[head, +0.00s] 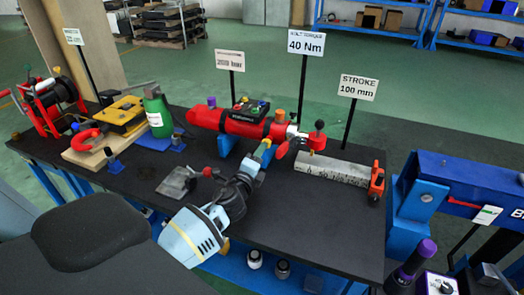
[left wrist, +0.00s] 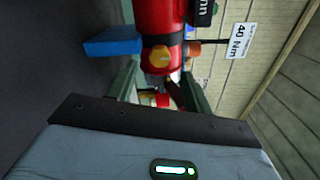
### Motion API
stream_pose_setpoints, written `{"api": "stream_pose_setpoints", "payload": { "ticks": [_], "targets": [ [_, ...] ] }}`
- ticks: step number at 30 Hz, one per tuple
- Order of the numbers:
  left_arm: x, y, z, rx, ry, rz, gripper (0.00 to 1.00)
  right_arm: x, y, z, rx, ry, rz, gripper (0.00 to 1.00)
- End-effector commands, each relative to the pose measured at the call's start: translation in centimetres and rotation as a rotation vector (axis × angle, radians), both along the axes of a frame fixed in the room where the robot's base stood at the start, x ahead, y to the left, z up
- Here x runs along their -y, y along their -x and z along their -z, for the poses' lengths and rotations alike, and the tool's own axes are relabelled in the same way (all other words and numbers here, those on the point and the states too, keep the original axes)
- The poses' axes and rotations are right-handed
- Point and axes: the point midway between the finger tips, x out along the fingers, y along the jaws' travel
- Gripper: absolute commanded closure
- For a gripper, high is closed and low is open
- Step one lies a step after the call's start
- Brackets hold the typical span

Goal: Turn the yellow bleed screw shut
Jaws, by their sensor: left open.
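The yellow bleed screw (left wrist: 160,54) is a round yellow head on the side of the red cylinder (left wrist: 150,18) in the left wrist view. The red cylinder (head: 228,122) lies across blue supports on the black table in the head view. My left gripper (head: 264,149) is at the cylinder's near side, towards its right end. In the left wrist view its dark green fingers (left wrist: 160,78) are apart, one to each side of the screw's line. I cannot tell whether they touch the screw. In the head view the screw is not clear behind the gripper. My right gripper is not in view.
A grey bar (head: 332,168) with an orange clamp lies to the right. A green bottle (head: 157,112) stands left. The front right tabletop is clear.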

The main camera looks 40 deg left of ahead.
Motion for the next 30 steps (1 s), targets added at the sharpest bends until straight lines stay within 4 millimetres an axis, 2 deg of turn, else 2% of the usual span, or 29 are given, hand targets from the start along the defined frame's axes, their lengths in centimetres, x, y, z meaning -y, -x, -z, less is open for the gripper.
{"api": "stream_pose_setpoints", "payload": {
  "ticks": [3,9,30],
  "targets": [
    [0.4,1.7,0.1,-0.001,0.0,0.002,0.5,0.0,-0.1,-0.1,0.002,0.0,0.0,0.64],
    [0.8,3.1,0.1,-0.001,0.0,0.001,0.5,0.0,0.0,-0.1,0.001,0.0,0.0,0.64],
    [0.8,3.3,0.1,-0.001,0.001,0.001,0.5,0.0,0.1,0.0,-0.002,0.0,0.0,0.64]
  ]
}}
